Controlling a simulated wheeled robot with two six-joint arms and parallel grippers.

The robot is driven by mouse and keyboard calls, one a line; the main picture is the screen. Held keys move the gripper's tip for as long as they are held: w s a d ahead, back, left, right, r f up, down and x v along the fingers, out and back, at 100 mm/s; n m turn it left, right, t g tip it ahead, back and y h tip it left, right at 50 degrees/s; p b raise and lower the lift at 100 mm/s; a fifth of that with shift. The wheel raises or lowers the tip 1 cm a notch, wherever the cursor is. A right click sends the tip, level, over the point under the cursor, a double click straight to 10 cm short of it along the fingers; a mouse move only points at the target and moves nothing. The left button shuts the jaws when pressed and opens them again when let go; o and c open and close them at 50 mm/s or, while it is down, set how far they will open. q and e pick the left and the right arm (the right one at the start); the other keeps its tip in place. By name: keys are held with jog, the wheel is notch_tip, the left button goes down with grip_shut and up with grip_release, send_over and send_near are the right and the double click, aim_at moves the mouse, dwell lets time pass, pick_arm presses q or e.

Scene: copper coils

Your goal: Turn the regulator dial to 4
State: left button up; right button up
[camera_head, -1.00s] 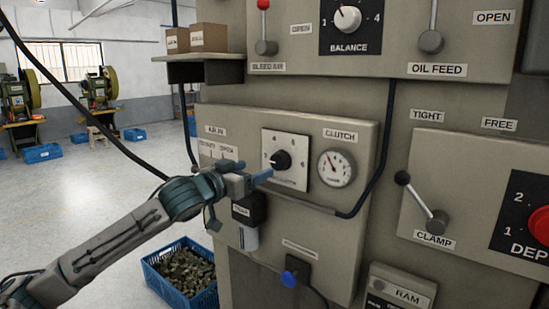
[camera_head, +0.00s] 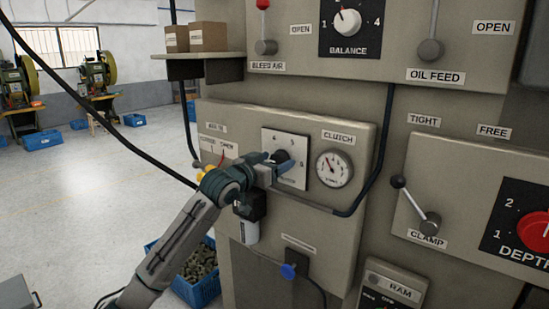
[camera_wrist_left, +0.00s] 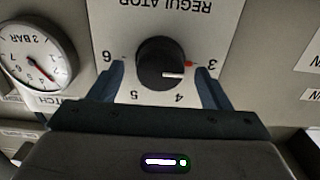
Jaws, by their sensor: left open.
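The regulator dial is a black knob (camera_wrist_left: 160,60) on a white plate (camera_wrist_left: 225,20) marked 3, 4, 5 and 6. In the left wrist view the plate appears upside down. The knob's white line points right, toward the 3, where a small red mark sits. My left gripper (camera_wrist_left: 160,82) is open, one finger on each side of the knob, with gaps visible. In the head view my left gripper (camera_head: 274,163) is in front of the plate (camera_head: 299,178) and partly hides the knob (camera_head: 281,156). My right gripper is not in view.
A pressure gauge (camera_head: 334,169) sits right of the plate. A black cable (camera_head: 377,160) loops below the gauge. A black fitting with a white cylinder (camera_head: 245,231) hangs under the gripper. The clamp lever (camera_head: 412,205) stands farther right. A blue crate (camera_head: 205,289) is below.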

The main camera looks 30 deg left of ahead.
pick_arm(q)
jog(key=shift+w, duration=0.15)
jog(key=c, duration=0.9)
jog(key=shift+c, duration=0.2)
